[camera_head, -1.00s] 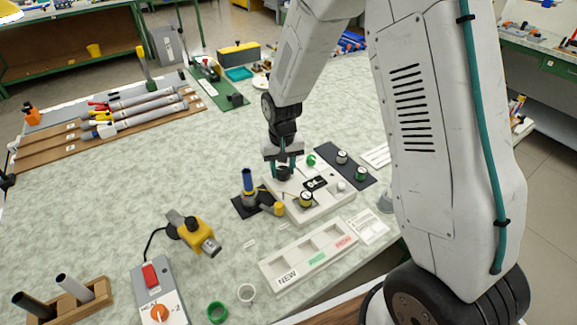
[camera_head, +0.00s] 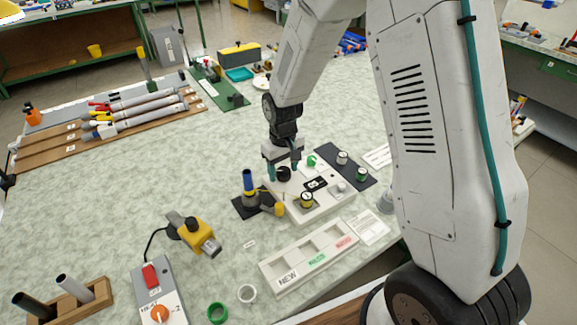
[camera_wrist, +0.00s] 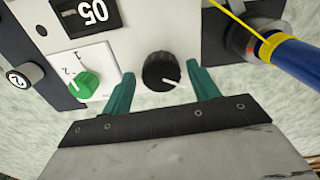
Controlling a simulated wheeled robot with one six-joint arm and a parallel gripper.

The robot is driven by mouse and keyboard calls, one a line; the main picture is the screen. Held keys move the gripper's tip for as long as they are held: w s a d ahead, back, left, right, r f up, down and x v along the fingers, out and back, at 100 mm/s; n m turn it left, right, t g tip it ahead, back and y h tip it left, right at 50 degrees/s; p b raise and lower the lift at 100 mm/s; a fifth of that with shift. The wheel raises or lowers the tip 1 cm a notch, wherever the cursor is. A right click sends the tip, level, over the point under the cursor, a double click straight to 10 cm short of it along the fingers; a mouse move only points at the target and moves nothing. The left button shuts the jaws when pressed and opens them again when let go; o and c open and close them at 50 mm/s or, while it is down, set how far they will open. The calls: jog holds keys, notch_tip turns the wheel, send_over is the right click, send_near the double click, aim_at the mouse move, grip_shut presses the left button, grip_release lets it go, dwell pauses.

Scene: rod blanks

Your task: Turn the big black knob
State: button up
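The big black knob (camera_head: 284,174) sits near the back left of the light control panel (camera_head: 322,208). In the wrist view the knob (camera_wrist: 160,70) is round, with a white pointer line aimed toward the lower right of the picture. My gripper (camera_head: 284,168) is open above the panel, with one teal finger on each side of the knob. In the wrist view the open gripper (camera_wrist: 162,76) shows a gap between each finger and the knob, and nothing is held.
A green knob (camera_wrist: 85,84) and a display (camera_wrist: 88,14) lie beside the black knob. A stand with a blue rod (camera_head: 248,182) is just left of the panel. A dark strip with small knobs (camera_head: 342,158) lies behind. A labelled tray (camera_head: 300,262) sits in front.

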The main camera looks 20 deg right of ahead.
aim_at(283, 169)
notch_tip(283, 169, up, 8)
jog(key=shift+f, duration=0.1)
dwell(0.4)
dwell(0.4)
jog(key=s+d+r+m, duration=0.1)
jog(key=s+r, duration=0.5)
jog(key=s, duration=0.4)
jog(key=s+d+r+m+t, duration=0.1)
jog(key=s+d+r, duration=0.1)
jog(key=s+r, duration=0.5)
jog(key=s+d+r, duration=0.1)
jog(key=s+r, duration=0.5)
jog(key=s, duration=0.7)
jog(key=shift+s+d+r+m, duration=0.15)
jog(key=shift+s+d+m, duration=0.05)
jog(key=shift+d+m, duration=0.2)
